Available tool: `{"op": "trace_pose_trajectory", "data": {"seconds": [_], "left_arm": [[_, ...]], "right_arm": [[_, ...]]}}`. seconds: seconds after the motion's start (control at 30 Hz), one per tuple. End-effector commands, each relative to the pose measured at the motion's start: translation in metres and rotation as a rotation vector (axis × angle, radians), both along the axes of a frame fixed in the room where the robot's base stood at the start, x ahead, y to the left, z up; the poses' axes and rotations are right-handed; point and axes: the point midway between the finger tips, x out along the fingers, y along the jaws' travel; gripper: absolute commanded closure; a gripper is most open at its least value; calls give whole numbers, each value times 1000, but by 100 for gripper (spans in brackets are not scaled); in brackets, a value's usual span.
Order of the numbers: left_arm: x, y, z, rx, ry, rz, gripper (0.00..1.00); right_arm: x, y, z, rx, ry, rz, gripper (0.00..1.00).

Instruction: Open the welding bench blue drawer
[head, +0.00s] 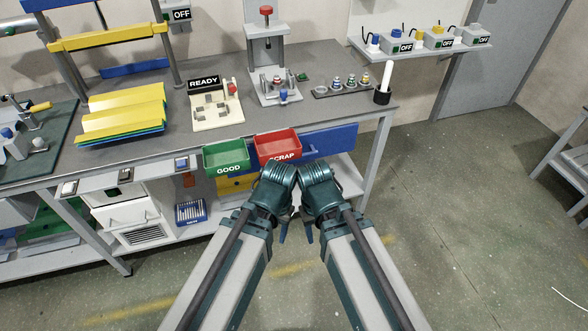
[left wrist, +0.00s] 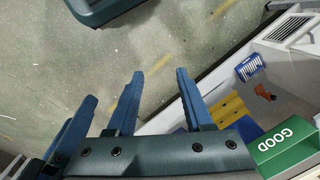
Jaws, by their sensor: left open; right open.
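The welding bench (head: 330,75) has a grey top. A blue drawer front (head: 335,139) sits under its front edge, right of the red SCRAP bin, and looks closed. The SCRAP bin and my arms hide part of it. My left gripper (head: 283,228) and my right gripper (head: 308,232) are close together in front of the bench, below the drawer and apart from it. In the left wrist view my left gripper (left wrist: 158,95) has its blue fingers apart with nothing between them.
The green GOOD bin (head: 226,157) and red SCRAP bin (head: 277,146) hang on the bench front. A yellow panel (head: 233,184) lies below GOOD. A bench leg (head: 375,150) stands right of the drawer. The floor (head: 450,220) to the right is clear.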

Motion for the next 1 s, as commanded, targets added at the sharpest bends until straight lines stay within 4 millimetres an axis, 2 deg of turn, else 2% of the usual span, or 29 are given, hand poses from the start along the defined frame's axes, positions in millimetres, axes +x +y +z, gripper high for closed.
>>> {"op": "trace_pose_trajectory", "data": {"seconds": [0.03,0.4,0.5,0.67,0.83,0.9,1.0], "left_arm": [[0,0,-40,1,0,-1,48],[4,4,-173,-2,-5,9,48],[7,9,-203,-7,-10,23,48],[15,19,-239,-23,-20,59,48],[31,36,-272,-72,-50,134,48],[45,45,-282,-123,-82,193,48],[73,49,-281,-245,-154,293,48]], "right_arm": [[0,0,-40,-1,0,1,50],[1,0,-173,-3,-3,5,50],[1,-1,-203,-3,-3,6,50],[1,-1,-238,-4,-3,7,50],[1,-1,-271,-5,-3,8,50],[1,-1,-281,-5,-3,8,50],[1,-1,-283,-5,-3,9,50]]}}
